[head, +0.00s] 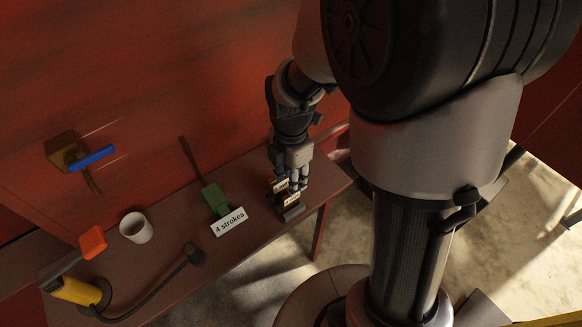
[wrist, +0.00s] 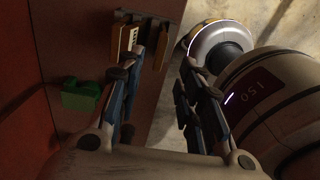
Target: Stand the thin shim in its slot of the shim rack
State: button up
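My gripper (head: 291,184) hangs fingers down over the shim rack at the right end of the bench. In the wrist view its two fingers (wrist: 160,105) are wide apart, with no shim visible between them. The shim rack (head: 292,212) is a small dark block with two pale labels, their words too small to read surely. In the wrist view a tan labelled part of it (wrist: 124,40) shows beside the left finger, partly covered by it. I cannot pick out the thin shim; the fingers and shadow hide part of the rack.
A green block (head: 214,199) with a "4 strokes" sign (head: 229,222) stands left of the rack. A white mug (head: 136,227), an orange block (head: 93,242) and a yellow lamp-like thing (head: 76,290) with a dark curved arm are farther left. The bench edge is close to the rack.

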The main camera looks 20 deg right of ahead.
jog(key=shift+r, duration=1.95)
jog(key=shift+r, duration=0.1)
jog(key=s+r+m+t, duration=0.4)
jog(key=s+r+m, duration=0.9)
jog(key=m, duration=0.8)
jog(key=shift+s+m+t, duration=0.3)
jog(key=shift+s, duration=0.75)
